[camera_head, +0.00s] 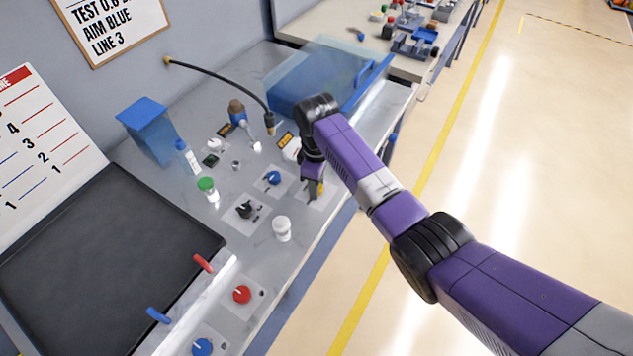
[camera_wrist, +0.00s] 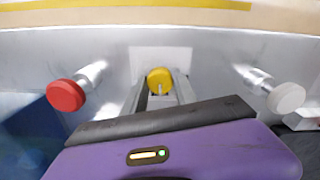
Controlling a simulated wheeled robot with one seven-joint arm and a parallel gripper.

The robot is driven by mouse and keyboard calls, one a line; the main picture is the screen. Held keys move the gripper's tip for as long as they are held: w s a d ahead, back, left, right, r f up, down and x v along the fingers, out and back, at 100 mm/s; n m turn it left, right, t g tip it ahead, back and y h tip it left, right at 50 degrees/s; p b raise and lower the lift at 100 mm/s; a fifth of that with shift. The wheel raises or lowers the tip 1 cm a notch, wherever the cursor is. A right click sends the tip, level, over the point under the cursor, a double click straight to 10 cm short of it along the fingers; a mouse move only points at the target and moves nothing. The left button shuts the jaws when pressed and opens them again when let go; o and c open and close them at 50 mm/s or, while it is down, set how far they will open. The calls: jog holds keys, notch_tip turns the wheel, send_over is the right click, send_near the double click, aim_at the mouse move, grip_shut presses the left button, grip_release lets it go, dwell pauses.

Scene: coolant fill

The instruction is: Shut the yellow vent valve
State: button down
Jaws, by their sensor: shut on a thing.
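The yellow vent valve (camera_wrist: 159,78) is a round knob on a pale plate, in the upper middle of the wrist view. My gripper (camera_wrist: 160,92) has one finger on each side of it and is shut on it. In the head view, my gripper (camera_head: 314,190) points down at the bench's front edge, and only a small bit of the yellow valve (camera_head: 322,187) shows beside the fingers. The rest of the valve is hidden there. Which way the valve is turned is hard to tell.
In the wrist view, a red knob (camera_wrist: 66,95) stands at left and a white knob (camera_wrist: 287,97) at right. A clear blue tank (camera_head: 312,80) is behind.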

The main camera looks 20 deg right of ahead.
dwell(0.4)
jog(key=c, duration=1)
grip_release()
jog(key=shift+o, duration=0.2)
jog(key=shift+r, duration=0.1)
notch_tip(320, 180, up, 8)
jog(key=shift+f+b, duration=0.15)
jog(key=shift+b, duration=0.5)
